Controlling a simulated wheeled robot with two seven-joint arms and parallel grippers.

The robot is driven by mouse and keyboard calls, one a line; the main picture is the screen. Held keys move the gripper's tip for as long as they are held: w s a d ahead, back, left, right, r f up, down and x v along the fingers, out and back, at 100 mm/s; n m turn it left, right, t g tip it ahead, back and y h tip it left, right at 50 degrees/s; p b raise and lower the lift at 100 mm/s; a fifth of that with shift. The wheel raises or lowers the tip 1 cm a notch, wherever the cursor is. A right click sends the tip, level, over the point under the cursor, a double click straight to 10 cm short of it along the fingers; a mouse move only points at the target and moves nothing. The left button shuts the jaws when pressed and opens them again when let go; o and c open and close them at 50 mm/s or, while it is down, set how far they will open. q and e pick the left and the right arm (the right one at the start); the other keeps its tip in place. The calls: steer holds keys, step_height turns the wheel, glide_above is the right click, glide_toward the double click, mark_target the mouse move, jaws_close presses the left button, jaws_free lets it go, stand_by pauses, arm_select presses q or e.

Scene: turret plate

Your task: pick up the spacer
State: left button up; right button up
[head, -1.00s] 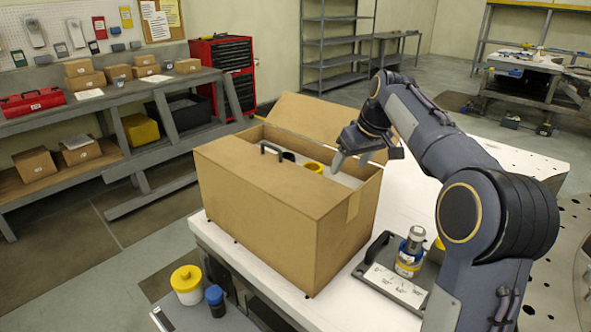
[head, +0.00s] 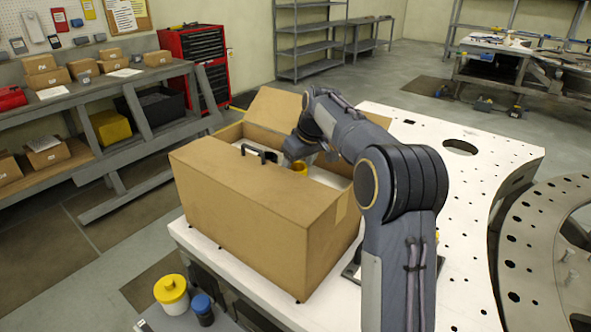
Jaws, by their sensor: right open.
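An open cardboard box (head: 235,205) stands on the white table. Inside it, near the middle of its opening, a yellow round piece (head: 300,168) shows in part; it may be the spacer, but I cannot tell for sure. A black handle (head: 258,152) rises at the box's near long side, left of the yellow piece. My right gripper (head: 294,160) is open over the box opening, beside the yellow piece and right of the handle. My arm and the box wall hide much of the inside. My left gripper is out of view.
The white table (head: 455,195) is mostly clear to the right of my arm, with a large hole and small holes. A grey ring-shaped plate (head: 545,250) lies at the right edge. A yellow-lidded jar (head: 172,293) and a blue-capped bottle (head: 202,308) stand low in front.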

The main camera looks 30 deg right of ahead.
steer(key=shift+w+f, duration=0.1)
steer(key=shift+f, duration=0.25)
steer(key=shift+c, duration=0.5)
steer(key=c, duration=0.7)
steer(key=shift+r, duration=0.1)
